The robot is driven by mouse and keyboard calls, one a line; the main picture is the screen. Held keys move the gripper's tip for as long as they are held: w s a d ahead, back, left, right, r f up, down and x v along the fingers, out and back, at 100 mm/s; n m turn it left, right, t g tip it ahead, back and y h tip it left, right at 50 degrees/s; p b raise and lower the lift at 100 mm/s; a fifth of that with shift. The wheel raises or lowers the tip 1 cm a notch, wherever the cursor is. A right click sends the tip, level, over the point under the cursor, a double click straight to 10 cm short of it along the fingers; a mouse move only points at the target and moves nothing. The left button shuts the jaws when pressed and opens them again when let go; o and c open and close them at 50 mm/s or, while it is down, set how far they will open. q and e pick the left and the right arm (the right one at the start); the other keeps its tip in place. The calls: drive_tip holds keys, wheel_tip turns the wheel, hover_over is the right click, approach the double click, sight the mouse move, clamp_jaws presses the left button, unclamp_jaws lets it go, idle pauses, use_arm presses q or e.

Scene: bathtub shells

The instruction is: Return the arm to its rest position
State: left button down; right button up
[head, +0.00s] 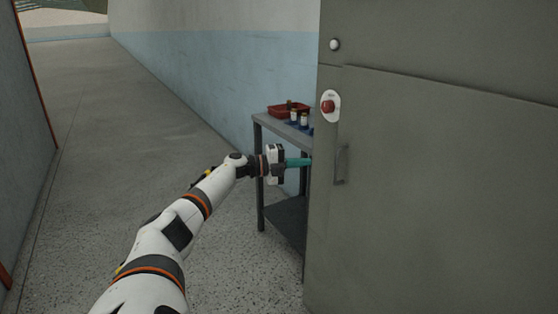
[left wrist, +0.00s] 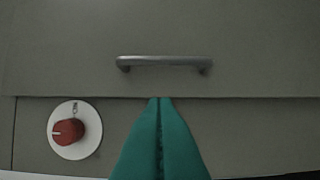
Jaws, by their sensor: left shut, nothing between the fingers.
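My left arm reaches forward from the bottom left in the head view. Its gripper (head: 308,162) has teal fingers and is shut and empty, with the tips close to the left edge of a large grey cabinet. In the left wrist view the shut fingers (left wrist: 160,102) point toward the cabinet face (left wrist: 240,125). I cannot tell whether they touch it. My right arm and gripper are not in view.
The grey cabinet (head: 440,200) fills the right side, with a handle (head: 341,164) and a red knob (head: 328,106). Behind the gripper stands a grey shelf table (head: 262,122) with a red tray (head: 288,111) and small bottles (head: 304,121). The floor at left (head: 100,130) is clear.

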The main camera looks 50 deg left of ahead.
use_arm(q)
drive_tip(key=shift+s+a+b, duration=0.15)
drive_tip(key=shift+s+a, duration=0.3)
drive_tip(key=shift+a, duration=0.45)
drive_tip(key=shift+s+a+b, duration=0.2)
drive_tip(key=shift+s+a, duration=0.2)
drive_tip(key=shift+a, duration=0.5)
drive_tip(key=shift+s+a+b, duration=0.15)
drive_tip(key=shift+s+a, duration=0.3)
drive_tip(key=shift+a, duration=0.45)
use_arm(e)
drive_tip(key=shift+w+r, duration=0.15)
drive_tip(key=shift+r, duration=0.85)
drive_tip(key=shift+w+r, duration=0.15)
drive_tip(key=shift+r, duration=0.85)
